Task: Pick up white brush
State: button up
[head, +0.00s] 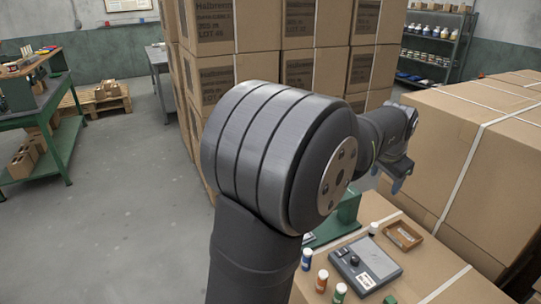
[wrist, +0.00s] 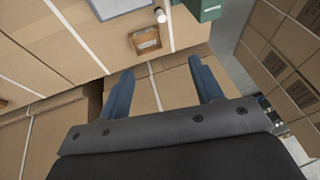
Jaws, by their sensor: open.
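I cannot make out a white brush in either view. My gripper (wrist: 160,66) is open, and its two blue fingers stand apart with nothing between them. In the wrist view the fingers are over cardboard boxes, just below a small brown tray (wrist: 146,41). In the head view my gripper (head: 391,178) is at the end of my arm, at the right, above and behind the box top with the tray (head: 403,235). My arm hides part of that top.
A grey device (head: 365,264) and several small bottles (head: 306,259) stand on the strapped box top. A green stand (head: 340,217) is beside them. Tall stacked cartons (head: 240,85) rise behind my arm. A large strapped box (head: 455,150) is at right. The floor at left is open.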

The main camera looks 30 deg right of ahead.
jog(key=shift+c, duration=0.5)
jog(key=n+g, duration=0.1)
jog(key=g, duration=0.1)
send_near(373, 225)
jog(key=x, duration=0.5)
jog(key=shift+s+a, duration=0.15)
jog(key=shift+s, duration=0.2)
jog(key=shift+h, duration=0.3)
jog(key=shift+w+x, duration=0.15)
jog(key=shift+x, duration=1.4)
jog(key=shift+w+x, duration=0.15)
jog(key=shift+x, duration=1.4)
jog(key=shift+c, duration=0.2)
jog(key=c, duration=1)
